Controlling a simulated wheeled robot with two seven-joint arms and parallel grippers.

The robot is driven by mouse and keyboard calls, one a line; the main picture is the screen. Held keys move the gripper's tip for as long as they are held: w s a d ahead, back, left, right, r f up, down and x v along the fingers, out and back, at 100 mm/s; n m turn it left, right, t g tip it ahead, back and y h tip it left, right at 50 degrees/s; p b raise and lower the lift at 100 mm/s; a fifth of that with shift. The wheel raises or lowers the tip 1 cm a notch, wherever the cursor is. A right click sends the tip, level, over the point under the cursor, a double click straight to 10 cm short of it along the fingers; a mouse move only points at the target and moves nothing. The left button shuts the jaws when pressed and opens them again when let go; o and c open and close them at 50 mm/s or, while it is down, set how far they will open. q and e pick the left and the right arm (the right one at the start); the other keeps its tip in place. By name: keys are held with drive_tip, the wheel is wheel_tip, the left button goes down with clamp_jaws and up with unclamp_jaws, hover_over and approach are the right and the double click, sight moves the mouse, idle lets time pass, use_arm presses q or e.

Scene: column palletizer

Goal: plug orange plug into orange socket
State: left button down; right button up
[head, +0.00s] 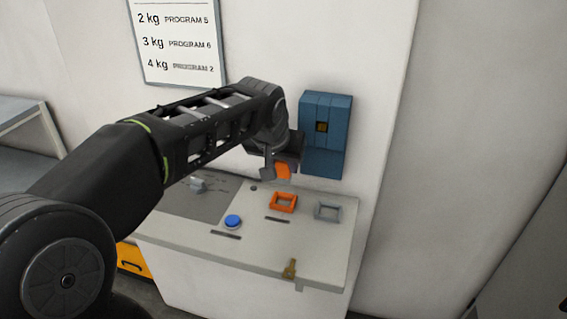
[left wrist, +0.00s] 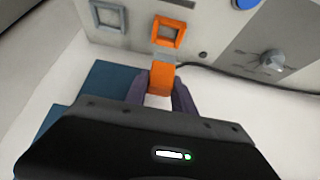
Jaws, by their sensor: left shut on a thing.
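The orange plug (head: 284,171) is held between the fingers of my left gripper (head: 281,168), above the back part of the console. In the left wrist view the orange plug (left wrist: 161,78) sits between both dark fingers of the gripper (left wrist: 160,90), with a grey end pointing towards the orange socket (left wrist: 169,33). The orange socket (head: 284,202) is a square frame on the console top, below the plug and apart from it. My right gripper is in neither view.
A grey socket (head: 328,211) is right of the orange one. A blue button (head: 233,221), a grey knob (head: 199,185) and a brass key-like piece (head: 290,268) are on the console (head: 255,250). A blue wall box (head: 325,135) is close behind the gripper. A dark cable shows in the left wrist view.

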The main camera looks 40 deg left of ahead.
sight(282, 176)
use_arm(q)
drive_tip(key=shift+f, duration=0.15)
drive_tip(key=shift+f+b, duration=1.5)
drive_tip(key=shift+f, duration=0.55)
drive_tip(key=shift+f+b, duration=1.15)
drive_tip(key=shift+f, duration=0.15)
drive_tip(key=shift+f+b, duration=0.25)
drive_tip(key=shift+b, duration=0.05)
drive_tip(key=c, duration=1)
unclamp_jaws()
drive_tip(key=shift+o, duration=0.2)
drive_tip(key=v, duration=0.7)
drive_tip(key=shift+s+r, duration=0.2)
drive_tip(key=shift+r, duration=0.15)
drive_tip(key=shift+d, duration=0.1)
